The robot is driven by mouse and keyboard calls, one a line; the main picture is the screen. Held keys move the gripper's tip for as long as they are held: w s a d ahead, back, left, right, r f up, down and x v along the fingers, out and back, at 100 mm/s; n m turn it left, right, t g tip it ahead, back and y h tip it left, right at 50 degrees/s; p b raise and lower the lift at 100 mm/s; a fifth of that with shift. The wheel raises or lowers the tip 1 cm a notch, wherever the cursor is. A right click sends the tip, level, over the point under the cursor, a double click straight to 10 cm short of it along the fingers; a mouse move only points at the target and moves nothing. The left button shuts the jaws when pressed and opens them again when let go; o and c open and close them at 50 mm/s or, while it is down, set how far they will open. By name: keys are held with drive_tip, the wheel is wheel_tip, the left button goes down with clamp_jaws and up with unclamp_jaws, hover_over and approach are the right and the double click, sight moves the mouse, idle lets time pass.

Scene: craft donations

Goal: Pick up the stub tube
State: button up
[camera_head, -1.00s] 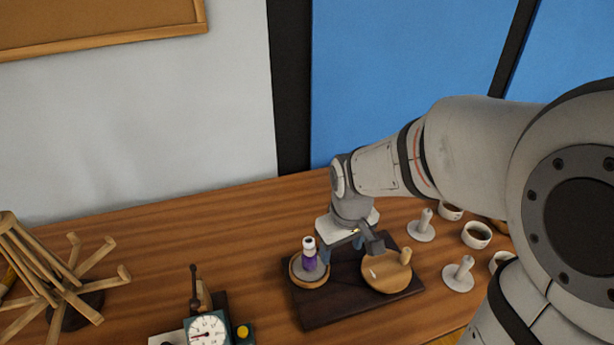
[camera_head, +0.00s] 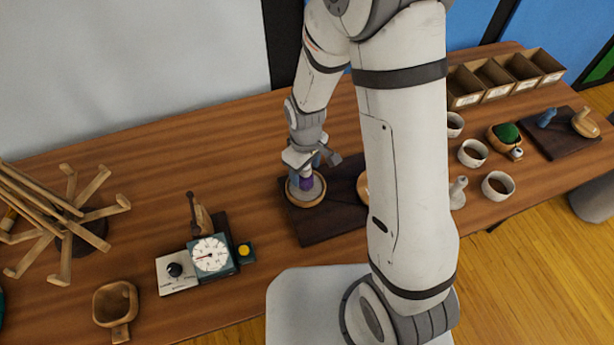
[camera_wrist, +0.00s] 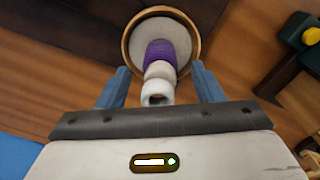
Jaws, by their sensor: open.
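A short tube, purple with a white end (camera_wrist: 160,55), stands on the pale inside of a round wood-rimmed dish (camera_wrist: 127,42). In the head view only the purple part of the tube (camera_head: 306,184) shows under my gripper, above the dish (camera_head: 291,198). The dish sits on a dark board (camera_head: 315,226). My gripper (camera_head: 309,167) is just over the tube. In the wrist view my gripper (camera_wrist: 160,85) is open, with one blue finger on each side of the tube and gaps between. The white end points toward the wrist camera.
A dial device (camera_head: 212,254) and a wooden peg rack (camera_head: 85,235) stand to the left, with a wooden scoop (camera_head: 115,300) in front. White cups (camera_head: 497,185), a bowl with green filling (camera_head: 505,138) and bins (camera_head: 500,82) are right. My arm hides the board's right part.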

drive_tip(key=shift+f, duration=1)
drive_tip(key=shift+c, duration=0.5)
drive_tip(key=c, duration=1)
